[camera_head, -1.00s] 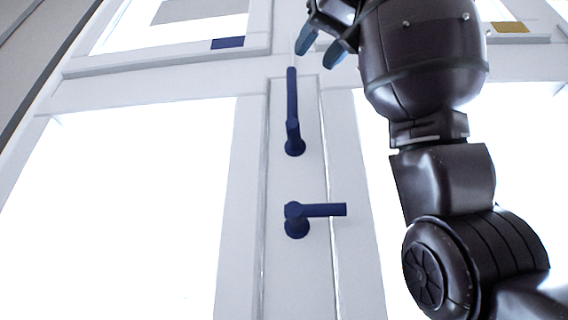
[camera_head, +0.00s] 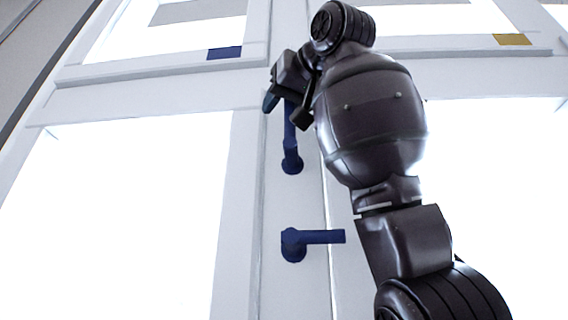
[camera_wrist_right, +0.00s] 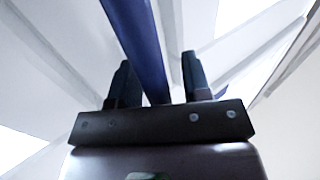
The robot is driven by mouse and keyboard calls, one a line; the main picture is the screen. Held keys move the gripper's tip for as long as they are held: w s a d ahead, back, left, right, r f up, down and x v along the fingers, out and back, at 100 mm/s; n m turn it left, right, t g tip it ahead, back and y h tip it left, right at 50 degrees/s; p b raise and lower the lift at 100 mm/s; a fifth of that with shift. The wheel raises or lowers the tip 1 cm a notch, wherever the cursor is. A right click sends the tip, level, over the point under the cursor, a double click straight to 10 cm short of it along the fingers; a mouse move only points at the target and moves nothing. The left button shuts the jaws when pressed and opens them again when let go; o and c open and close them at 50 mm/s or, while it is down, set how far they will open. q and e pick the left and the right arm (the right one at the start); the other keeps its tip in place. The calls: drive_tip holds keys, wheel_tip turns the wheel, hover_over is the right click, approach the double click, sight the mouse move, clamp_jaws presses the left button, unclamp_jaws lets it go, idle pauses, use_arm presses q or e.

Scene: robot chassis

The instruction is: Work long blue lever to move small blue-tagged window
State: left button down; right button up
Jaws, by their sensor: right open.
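The long blue lever (camera_head: 290,132) stands upright on the white door post, its round base at the bottom. Its upper part is partly hidden by my right gripper (camera_head: 286,108). In the right wrist view the lever (camera_wrist_right: 140,40) runs between the two dark fingers of the right gripper (camera_wrist_right: 157,72), which are open with gaps beside it. The small blue-tagged window (camera_head: 130,47) is at the upper left, with a blue tag (camera_head: 225,53) on its lower frame. My left gripper is not in view.
A shorter blue lever (camera_head: 318,237) points right, below the long one. Another upper window, at right, carries a yellow tag (camera_head: 512,39). Large bright panes lie left and right of the post. My right arm covers much of the right side.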

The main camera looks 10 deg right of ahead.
sight(291, 125)
drive_tip(key=shift+s, duration=0.1)
clamp_jaws()
drive_tip(key=shift+s+f, duration=0.1)
drive_tip(key=s+a+f+n+t+y+b, duration=0.1)
drive_tip(key=s+f+n+t+y+b, duration=0.3)
drive_tip(key=b, duration=0.3)
drive_tip(key=shift+s+n, duration=0.2)
drive_tip(key=shift+n, duration=0.6)
unclamp_jaws()
